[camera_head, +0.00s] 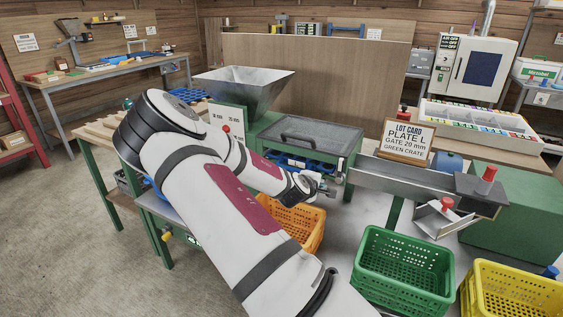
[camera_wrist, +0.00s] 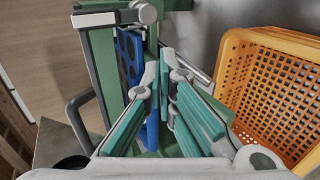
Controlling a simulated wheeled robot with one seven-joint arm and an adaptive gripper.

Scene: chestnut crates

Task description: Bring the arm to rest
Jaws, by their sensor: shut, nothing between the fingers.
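My arm stretches from the bottom of the head view up to the left, then bends back right toward the green sorting machine (camera_head: 333,150). My gripper (camera_head: 327,187) is at the machine's near side, close to its lower right part. In the wrist view my gripper (camera_wrist: 165,62) shows its teal-padded fingers with their tips together and nothing held. A blue perforated plate (camera_wrist: 130,55) sits in the machine's green frame just left of the fingers. Whether the fingers touch the machine cannot be told.
An orange crate (camera_head: 312,232) stands below my gripper, partly hidden by my arm. A green crate (camera_head: 401,272) and a yellow crate (camera_head: 512,296) stand to the right. A metal chute (camera_head: 395,181) runs right from the machine. Open floor (camera_head: 75,235) lies at the left.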

